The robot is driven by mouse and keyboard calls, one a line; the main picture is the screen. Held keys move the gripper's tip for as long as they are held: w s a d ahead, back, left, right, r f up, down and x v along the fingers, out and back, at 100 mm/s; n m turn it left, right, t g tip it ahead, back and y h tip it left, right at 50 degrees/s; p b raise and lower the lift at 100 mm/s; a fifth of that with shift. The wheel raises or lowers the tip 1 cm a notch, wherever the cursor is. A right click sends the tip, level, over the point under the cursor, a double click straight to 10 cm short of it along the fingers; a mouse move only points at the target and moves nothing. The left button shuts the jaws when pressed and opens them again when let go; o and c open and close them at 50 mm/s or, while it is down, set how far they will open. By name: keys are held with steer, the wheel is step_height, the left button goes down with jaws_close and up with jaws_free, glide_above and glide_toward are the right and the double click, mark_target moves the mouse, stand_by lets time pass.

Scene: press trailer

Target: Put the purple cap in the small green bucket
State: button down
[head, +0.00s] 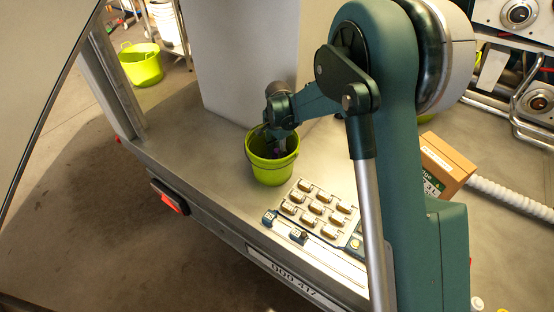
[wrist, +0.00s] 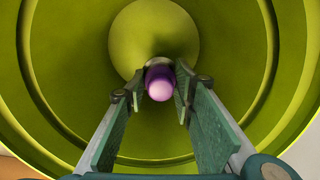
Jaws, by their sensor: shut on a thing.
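The small green bucket (head: 272,174) stands upright on the trailer bed near its edge in the head view. My gripper (head: 277,148) reaches down into its mouth. In the wrist view I look straight into the bucket (wrist: 62,75), with its round floor beyond the fingertips. The purple cap (wrist: 160,83) is between the fingertips of my gripper (wrist: 157,92), which is shut on it. The cap is inside the bucket's outline; its height above the floor is hard to tell. In the head view the cap is mostly hidden, with only a dark purple bit showing.
A metal panel with several raised blocks (head: 318,209) lies right of the bucket. A tall grey block (head: 240,60) stands behind it. A cardboard box (head: 446,164) and a white ribbed hose (head: 505,195) are further right. Another, larger green bucket (head: 142,66) is on the ground.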

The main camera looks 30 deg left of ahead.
steer(key=shift+f, duration=0.1)
steer(key=shift+f+b, duration=0.35)
steer(key=shift+f, duration=1.5)
steer(key=shift+f, duration=0.1)
steer(key=c, duration=2.2)
jaws_free()
step_height(320, 180, up, 12)
steer(key=shift+d+r+p, duration=0.1)
steer(key=shift+p, duration=1.05)
